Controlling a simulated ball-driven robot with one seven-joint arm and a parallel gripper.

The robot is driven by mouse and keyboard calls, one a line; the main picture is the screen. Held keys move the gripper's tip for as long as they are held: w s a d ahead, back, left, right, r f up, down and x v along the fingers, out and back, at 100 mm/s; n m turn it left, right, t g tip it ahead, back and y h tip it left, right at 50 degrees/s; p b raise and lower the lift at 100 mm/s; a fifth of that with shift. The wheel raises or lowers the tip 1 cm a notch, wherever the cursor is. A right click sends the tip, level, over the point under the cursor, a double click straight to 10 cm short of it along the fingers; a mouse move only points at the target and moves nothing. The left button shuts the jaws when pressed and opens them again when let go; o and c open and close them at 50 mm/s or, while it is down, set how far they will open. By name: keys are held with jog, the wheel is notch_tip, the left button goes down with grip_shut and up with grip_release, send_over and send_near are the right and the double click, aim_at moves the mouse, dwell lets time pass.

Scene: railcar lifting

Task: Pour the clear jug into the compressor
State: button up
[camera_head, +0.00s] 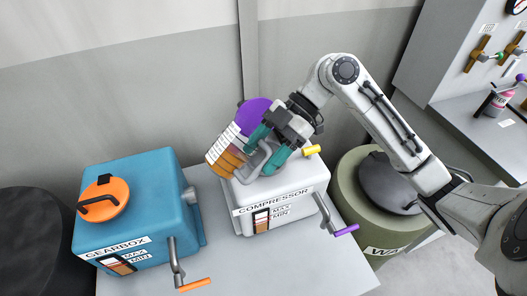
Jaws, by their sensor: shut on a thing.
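The clear jug (226,151), with white scale marks and amber liquid, is tilted above the white compressor (277,214). My gripper (265,148) has teal fingers shut on the jug's grey handle. A purple round part (254,113) shows behind the jug; I cannot tell whether it is the compressor's open lid. The compressor's filling opening is hidden by the jug and gripper. I cannot see a stream of liquid. The compressor's front has a MAX/MIN level window (262,220).
The blue gearbox (140,218) with an orange cap (103,203) stands at left. A purple-handled crank (345,230) juts from the compressor's right. An olive drum (364,222) with a dark lid stands at right. A side bench (465,118) holds a small bottle (497,101).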

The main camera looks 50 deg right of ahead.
jog(key=shift+s+d+f+t+y+b, duration=0.1)
jog(key=shift+d+f+t+y+b, duration=0.3)
jog(key=shift+y+b, duration=0.6)
jog(key=shift+a+f+t+y+b, duration=0.1)
jog(key=shift+f+y+b, duration=0.5)
jog(key=shift+b, duration=0.65)
jog(key=r+h+p, duration=0.1)
jog(key=r+h, duration=0.1)
jog(key=shift+g+h, duration=0.3)
jog(key=shift+g, duration=0.1)
jog(key=h, duration=0.1)
jog(key=r+h+p, duration=0.1)
jog(key=shift+g+h, duration=0.4)
jog(key=shift+d+h, duration=0.1)
jog(key=shift+h, duration=0.3)
